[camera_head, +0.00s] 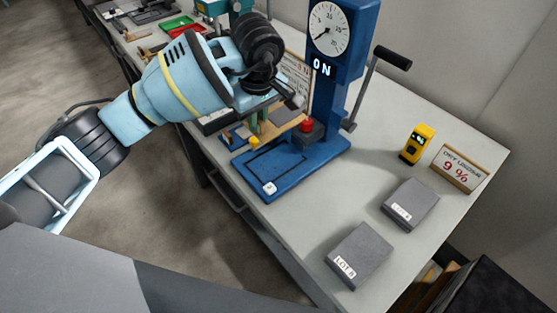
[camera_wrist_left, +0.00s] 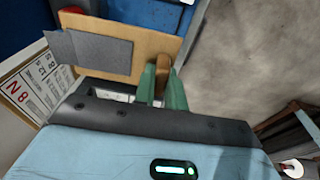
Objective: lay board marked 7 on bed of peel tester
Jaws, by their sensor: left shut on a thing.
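The blue peel tester (camera_head: 329,90) stands on the bench, with a round dial and a display reading "0 N". Its flat blue bed (camera_head: 290,168) carries a red button (camera_head: 306,126) by the column and a small white square at the near corner. My left gripper (camera_head: 262,122) is shut on a tan board (camera_head: 287,116), held just behind and above the bed. In the left wrist view the green fingers (camera_wrist_left: 160,85) clasp a brown knob on the board (camera_wrist_left: 150,45), and a grey strip lies across its face. No number 7 is legible. My right gripper is out of view.
Two grey blocks with lot labels lie at the right, one nearer (camera_head: 360,255) and one farther (camera_head: 410,205). A yellow handheld device (camera_head: 417,143) and a "9 %" sign (camera_head: 460,168) stand beyond. The tester's crank (camera_head: 392,58) sticks out right. Bench between tester and blocks is clear.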

